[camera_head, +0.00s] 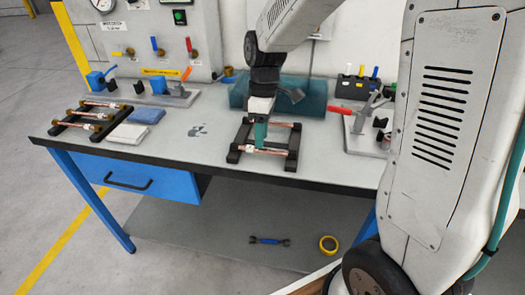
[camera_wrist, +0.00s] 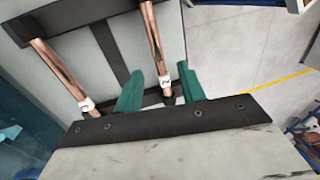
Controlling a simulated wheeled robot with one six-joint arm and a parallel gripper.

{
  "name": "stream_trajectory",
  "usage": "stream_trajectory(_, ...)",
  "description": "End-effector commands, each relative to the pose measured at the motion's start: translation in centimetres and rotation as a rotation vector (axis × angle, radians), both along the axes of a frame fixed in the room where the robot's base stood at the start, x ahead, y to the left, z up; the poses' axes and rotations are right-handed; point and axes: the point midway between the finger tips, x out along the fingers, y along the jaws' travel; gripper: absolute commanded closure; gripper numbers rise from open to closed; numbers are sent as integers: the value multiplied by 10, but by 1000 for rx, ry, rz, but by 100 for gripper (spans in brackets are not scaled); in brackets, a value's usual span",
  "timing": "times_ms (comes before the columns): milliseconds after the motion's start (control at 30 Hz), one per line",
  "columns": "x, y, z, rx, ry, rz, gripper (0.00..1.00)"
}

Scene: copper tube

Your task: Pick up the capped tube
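Two copper tubes with white tags lie across a black rack (camera_head: 235,152) in the middle of the bench. The front tube (camera_head: 274,151) is under my gripper (camera_head: 260,145); the back tube (camera_head: 280,124) is behind it. In the wrist view, one tube (camera_wrist: 152,35) runs between the green fingers of my gripper (camera_wrist: 161,70), with its tag between them. The fingers are apart, with gaps beside the tube. The other tube (camera_wrist: 58,68) lies left of the fingers. I cannot make out a cap on either tube; the near ends are partly hidden.
Another black rack (camera_head: 72,117) at the left holds several tubes with brass-coloured ends, beside folded cloths (camera_head: 129,133). A clamp fixture with a red handle (camera_head: 341,110) stands right.

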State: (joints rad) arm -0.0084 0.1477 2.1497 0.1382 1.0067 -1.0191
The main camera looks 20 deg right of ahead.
Motion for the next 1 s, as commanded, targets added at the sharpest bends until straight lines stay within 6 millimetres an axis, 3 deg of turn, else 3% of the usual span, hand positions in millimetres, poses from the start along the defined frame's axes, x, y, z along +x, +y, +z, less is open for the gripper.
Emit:
stream_trajectory(200, -5, 3, -27, 0, 2, -1, 60)
stream_trajectory(467, -5, 3, -30, -1, 1, -1, 60)
stream_trajectory(600, -5, 3, -29, -1, 1, -1, 99)
stream_trajectory(1000, -5, 3, -27, -1, -1, -1, 100)
